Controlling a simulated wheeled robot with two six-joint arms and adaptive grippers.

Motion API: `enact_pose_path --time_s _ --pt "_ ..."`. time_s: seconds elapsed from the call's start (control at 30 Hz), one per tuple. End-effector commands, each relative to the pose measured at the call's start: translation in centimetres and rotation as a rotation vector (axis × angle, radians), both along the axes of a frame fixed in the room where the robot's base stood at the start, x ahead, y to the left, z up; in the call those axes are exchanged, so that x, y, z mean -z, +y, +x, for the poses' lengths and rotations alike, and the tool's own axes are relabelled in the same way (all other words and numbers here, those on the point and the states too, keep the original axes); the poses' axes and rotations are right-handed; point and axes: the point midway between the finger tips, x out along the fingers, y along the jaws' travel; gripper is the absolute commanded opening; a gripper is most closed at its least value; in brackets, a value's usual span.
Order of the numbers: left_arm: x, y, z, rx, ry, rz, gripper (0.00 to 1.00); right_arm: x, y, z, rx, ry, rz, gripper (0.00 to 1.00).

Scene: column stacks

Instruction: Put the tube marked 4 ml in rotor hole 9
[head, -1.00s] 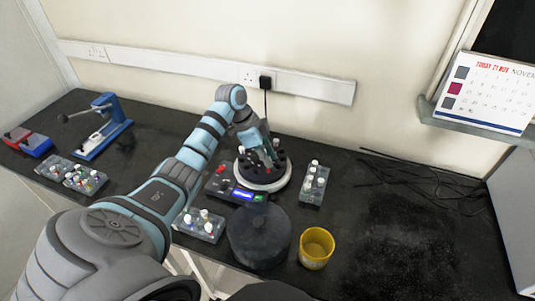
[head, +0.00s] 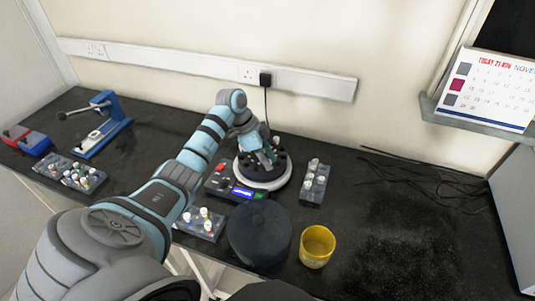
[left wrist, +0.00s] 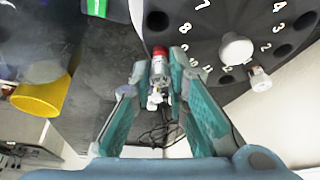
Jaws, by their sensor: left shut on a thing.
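The dark rotor sits in a white-rimmed centrifuge (head: 266,184) at mid-bench. My left gripper (head: 265,155) is over the rotor. In the left wrist view my left gripper (left wrist: 160,85) is shut on a small tube (left wrist: 158,66) with a red part at one end and a pale part at the other. Its marking is not readable. I cannot tell whether its end is in a hole. My right gripper is not seen.
A dark round lid (head: 259,234) and a yellow cup (head: 317,247) stand in front of the centrifuge. Tube racks stand right (head: 313,183), front left (head: 200,224) and far left (head: 70,172). A blue press (head: 105,125) is at left. Cables (head: 420,175) lie at right.

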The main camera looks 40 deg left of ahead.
Motion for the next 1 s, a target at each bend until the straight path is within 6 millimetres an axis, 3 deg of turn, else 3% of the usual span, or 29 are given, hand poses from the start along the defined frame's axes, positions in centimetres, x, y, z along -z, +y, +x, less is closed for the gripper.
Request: enact_pose_path --time_s 0.47,0.5,0.6,0.83,0.93,1.0 --pt "0.69 -0.02 0.0 0.0 0.0 0.0 0.06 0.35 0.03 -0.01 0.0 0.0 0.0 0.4" --pt "0.69 -0.02 0.0 0.0 0.0 0.0 0.19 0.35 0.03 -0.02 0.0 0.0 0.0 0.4" --pt "0.69 -0.02 0.0 0.0 0.0 0.0 0.35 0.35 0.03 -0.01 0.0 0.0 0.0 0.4" --pt "0.69 -0.02 -0.01 0.0 0.0 0.0 0.38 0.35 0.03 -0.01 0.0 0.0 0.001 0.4" --pt "0.69 -0.02 0.0 0.0 0.0 0.0 0.51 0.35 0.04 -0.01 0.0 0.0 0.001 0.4" --pt "0.69 -0.02 0.0 0.0 0.0 0.0 0.51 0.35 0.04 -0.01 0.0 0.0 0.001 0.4"
